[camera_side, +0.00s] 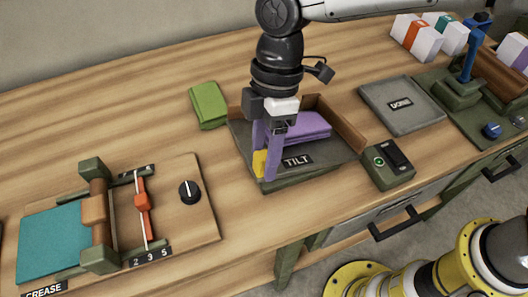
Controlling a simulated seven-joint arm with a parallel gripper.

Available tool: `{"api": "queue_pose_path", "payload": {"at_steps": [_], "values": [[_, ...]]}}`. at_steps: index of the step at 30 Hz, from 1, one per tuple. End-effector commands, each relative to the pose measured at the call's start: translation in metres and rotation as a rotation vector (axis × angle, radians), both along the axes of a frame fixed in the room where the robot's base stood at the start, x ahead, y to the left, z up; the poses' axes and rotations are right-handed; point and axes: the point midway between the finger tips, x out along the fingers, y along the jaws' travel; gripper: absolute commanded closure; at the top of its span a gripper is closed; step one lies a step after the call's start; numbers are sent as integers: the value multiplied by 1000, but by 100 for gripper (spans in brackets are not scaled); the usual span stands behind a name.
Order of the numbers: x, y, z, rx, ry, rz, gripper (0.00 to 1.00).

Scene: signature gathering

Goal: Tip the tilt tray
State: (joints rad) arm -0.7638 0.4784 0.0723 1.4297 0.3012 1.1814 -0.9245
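The tilt tray (236,140) sits at the middle of the wooden bench, with a "TILT" label on its front part and raised brown walls at the back and right. A purple folded stack (305,124) lies inside it. My gripper (265,165) points down at the tray's left front part. Its lower end shows upright purple pieces and a yellow piece (259,163) near the tray's front left edge. I cannot tell whether these purple pieces are fingers or something held, or whether the yellow piece belongs to the tray. The contact between gripper and tray is not clear.
A green block (208,105) lies behind and left of the tray. A small box with a green button (388,166) stands close at its right, with a grey "DONE" pad (401,105) beyond. The "CREASE" station (183,235) is at the left. Bare bench lies between it and the tray.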

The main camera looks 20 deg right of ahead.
Motion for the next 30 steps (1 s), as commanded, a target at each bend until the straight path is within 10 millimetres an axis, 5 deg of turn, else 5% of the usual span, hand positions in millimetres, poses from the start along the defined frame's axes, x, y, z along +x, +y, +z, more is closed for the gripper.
{"api": "queue_pose_path", "payload": {"at_steps": [14, 30], "values": [[2, -1, 9, 0, -1, 0, 35], [23, -22, 110, 0, -2, 0, 35]]}}
